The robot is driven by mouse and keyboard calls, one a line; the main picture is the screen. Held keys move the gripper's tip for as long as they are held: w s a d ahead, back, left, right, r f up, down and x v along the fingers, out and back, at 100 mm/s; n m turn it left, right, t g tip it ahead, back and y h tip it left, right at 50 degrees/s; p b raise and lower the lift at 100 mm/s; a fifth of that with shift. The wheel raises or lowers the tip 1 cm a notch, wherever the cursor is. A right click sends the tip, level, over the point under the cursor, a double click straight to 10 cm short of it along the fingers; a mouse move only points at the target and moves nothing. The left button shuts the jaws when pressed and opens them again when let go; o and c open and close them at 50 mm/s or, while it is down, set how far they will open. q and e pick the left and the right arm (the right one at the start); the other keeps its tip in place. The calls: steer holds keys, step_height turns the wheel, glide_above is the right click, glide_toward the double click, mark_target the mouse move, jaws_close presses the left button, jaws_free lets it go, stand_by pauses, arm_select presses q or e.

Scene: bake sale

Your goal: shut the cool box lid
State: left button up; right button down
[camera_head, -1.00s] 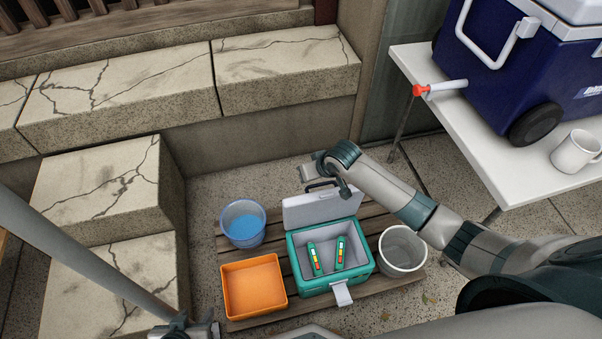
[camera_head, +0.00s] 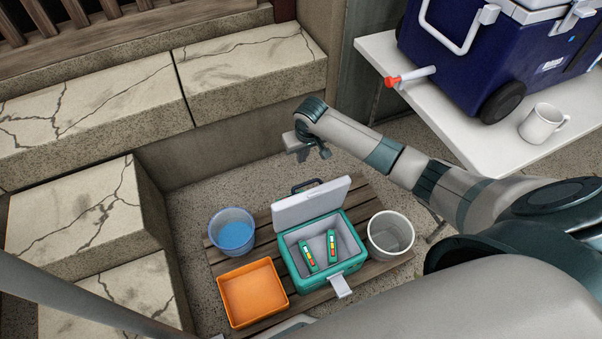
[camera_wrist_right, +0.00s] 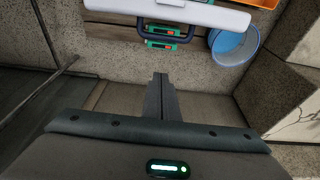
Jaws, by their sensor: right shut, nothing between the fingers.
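The small green cool box (camera_head: 351,262) stands on a slatted wooden pallet. Its pale grey lid (camera_head: 312,203) is open, raised at the back and tilted, and a dark handle shows behind it. Two green packs (camera_head: 333,246) lie inside the box. A white latch flap (camera_head: 340,286) hangs at the front. My right gripper (camera_head: 303,155) is behind and above the lid, apart from it. In the right wrist view its fingers (camera_wrist_right: 160,78) are shut and empty, with the lid's edge (camera_wrist_right: 180,10) beyond their tips. My left gripper is out of view.
A blue bucket (camera_head: 232,233) and an orange tray (camera_head: 252,292) are left of the box; a white bucket (camera_head: 390,234) is close on its right. Stone steps (camera_head: 90,215) rise at left. A white table (camera_head: 450,115) holds a large blue cool box (camera_head: 470,50) and a mug (camera_head: 541,123).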

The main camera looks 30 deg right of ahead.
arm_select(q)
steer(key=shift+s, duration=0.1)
arm_select(e)
steer(key=shift+s+r, duration=0.1)
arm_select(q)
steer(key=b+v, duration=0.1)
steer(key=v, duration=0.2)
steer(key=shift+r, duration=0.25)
arm_select(e)
step_height(320, 180, down, 9)
steer(key=s, duration=0.1)
steer(key=shift+s+f, duration=0.2)
steer(key=shift+s, duration=0.05)
stand_by(0.4)
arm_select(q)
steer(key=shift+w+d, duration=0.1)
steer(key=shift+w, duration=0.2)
arm_select(e)
steer(key=shift+s, duration=0.1)
